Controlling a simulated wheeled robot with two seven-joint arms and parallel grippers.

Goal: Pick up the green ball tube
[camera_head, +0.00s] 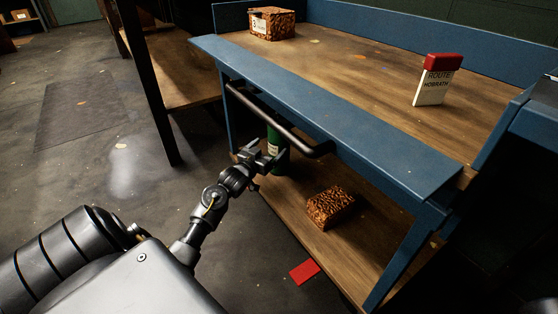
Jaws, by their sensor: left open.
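The green ball tube (280,158) stands upright on the lower wooden shelf of the blue workbench, near its left end. It is dark green with a pale label. My left gripper (268,158) is at the tube's near left side, in front of it from this view, and hides part of it. The gripper is open. I cannot tell whether its fingers are around the tube or only beside it. The bench's black handle bar passes in front of the tube's upper part. My right gripper is not in view.
The black handle bar (275,117) juts out just above the gripper. A brown patterned block (330,207) lies on the lower shelf (345,255). On the bench top are a patterned box (272,23) and a red-and-white sign (436,82). A red square (304,271) lies below the shelf's edge.

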